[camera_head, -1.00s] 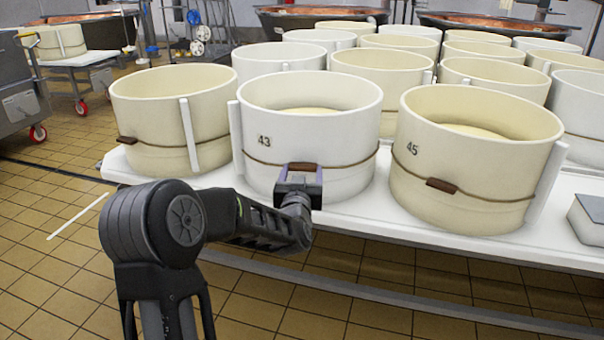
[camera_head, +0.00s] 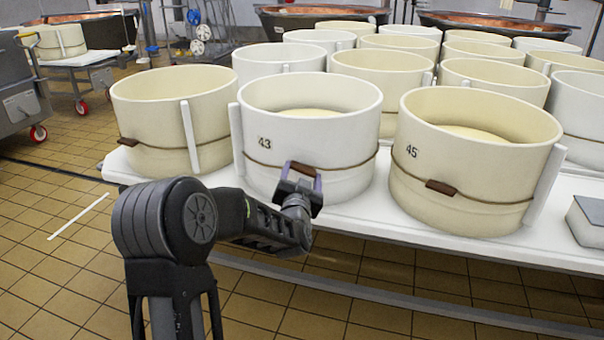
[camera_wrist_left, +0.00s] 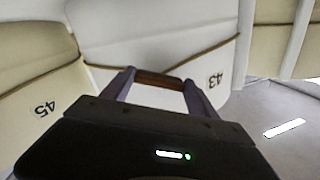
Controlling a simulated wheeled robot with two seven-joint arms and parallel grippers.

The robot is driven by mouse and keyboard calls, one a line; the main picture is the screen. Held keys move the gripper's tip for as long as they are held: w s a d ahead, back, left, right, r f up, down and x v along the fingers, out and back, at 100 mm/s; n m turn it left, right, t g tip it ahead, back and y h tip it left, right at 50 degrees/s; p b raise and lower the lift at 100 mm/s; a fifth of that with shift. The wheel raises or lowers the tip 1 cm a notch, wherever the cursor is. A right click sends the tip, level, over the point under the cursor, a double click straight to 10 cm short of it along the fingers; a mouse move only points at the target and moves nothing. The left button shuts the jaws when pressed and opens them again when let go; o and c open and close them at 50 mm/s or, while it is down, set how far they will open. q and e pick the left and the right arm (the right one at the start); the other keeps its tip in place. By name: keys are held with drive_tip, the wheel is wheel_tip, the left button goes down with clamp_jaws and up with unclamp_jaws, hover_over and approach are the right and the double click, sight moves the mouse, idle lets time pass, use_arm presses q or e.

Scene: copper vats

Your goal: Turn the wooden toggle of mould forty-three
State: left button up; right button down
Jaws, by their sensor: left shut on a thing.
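Mould forty-three (camera_head: 300,125) is a white round tub marked "43", standing near the front edge of the white table. A brown cord (camera_head: 345,165) runs round it. Its wooden toggle (camera_head: 304,168) is a short brown bar on the cord at the front, now tilted with its right end lower. My left gripper (camera_head: 302,175) is shut on the toggle, with one purple finger at each end of it. In the left wrist view the toggle (camera_wrist_left: 158,80) lies between the two fingers, against the mould wall. My right gripper is not in view.
Mould forty-five (camera_head: 470,160), cream, stands close on the right with its own toggle (camera_head: 441,187). Another cream mould (camera_head: 155,125) stands on the left. More moulds fill the table behind. A grey block (camera_head: 588,218) lies at the right edge. The tiled floor in front is open.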

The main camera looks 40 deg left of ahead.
use_arm(q)
drive_tip(key=m+p, duration=0.2)
drive_tip(key=m, duration=0.3)
drive_tip(key=shift+r+m, duration=0.15)
drive_tip(key=shift+m, duration=0.15)
drive_tip(key=m+p, duration=0.2)
drive_tip(key=m, duration=0.2)
drive_tip(key=shift+m+p, duration=0.3)
drive_tip(key=shift+p, duration=0.1)
drive_tip(key=shift+a+m+p, duration=0.1)
drive_tip(key=shift+m+p, duration=0.75)
drive_tip(key=shift+m, duration=0.75)
drive_tip(key=o, duration=1.4)
drive_tip(key=shift+c, duration=0.2)
drive_tip(key=shift+s, duration=0.15)
